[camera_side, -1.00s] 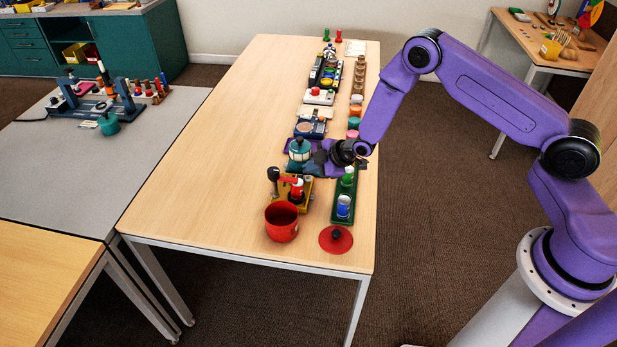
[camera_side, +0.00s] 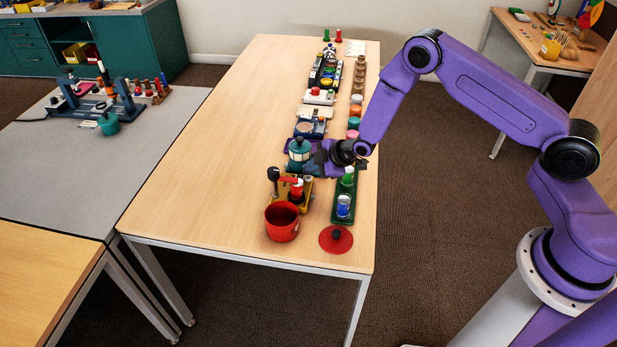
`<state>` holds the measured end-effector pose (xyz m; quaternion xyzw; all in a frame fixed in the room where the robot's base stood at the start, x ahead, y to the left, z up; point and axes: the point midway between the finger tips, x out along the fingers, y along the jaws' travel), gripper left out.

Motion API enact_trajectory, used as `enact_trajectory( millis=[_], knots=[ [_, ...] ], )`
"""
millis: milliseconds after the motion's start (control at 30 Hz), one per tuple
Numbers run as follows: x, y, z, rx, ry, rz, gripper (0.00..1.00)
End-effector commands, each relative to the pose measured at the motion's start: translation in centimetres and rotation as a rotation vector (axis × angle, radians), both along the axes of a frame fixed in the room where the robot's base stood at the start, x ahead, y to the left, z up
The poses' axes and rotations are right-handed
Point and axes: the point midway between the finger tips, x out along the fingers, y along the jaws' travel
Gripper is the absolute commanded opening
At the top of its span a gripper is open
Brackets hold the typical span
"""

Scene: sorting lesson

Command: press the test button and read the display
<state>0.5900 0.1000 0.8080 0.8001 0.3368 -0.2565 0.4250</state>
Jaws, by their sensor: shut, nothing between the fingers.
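My gripper (camera_side: 321,156) is shut and empty, low over the right half of the long wooden table. It points left, close to a teal, white-banded round device (camera_side: 299,149) on a purple base. I cannot tell whether the fingertips touch it. A white box with a red domed button (camera_side: 316,91) stands farther back in the same row. No label or display reading can be made out at this size, so I cannot tell which part is the test button or the display.
A yellow-based device with a red lever (camera_side: 296,188), a red pot (camera_side: 281,222) and a red lid (camera_side: 336,239) stand in front. A green tray (camera_side: 344,213) holds a blue-and-white can. Several small jars line the right edge. The table's left half (camera_side: 215,165) is clear.

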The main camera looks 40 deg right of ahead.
Motion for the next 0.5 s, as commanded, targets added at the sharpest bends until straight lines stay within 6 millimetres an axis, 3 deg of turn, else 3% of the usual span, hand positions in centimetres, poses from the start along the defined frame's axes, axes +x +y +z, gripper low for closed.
enact_trajectory(
  millis=[500],
  knots=[
    [0.01, 0.01, -0.85, 0.000, 0.000, 0.000, 0.00]
  ],
)
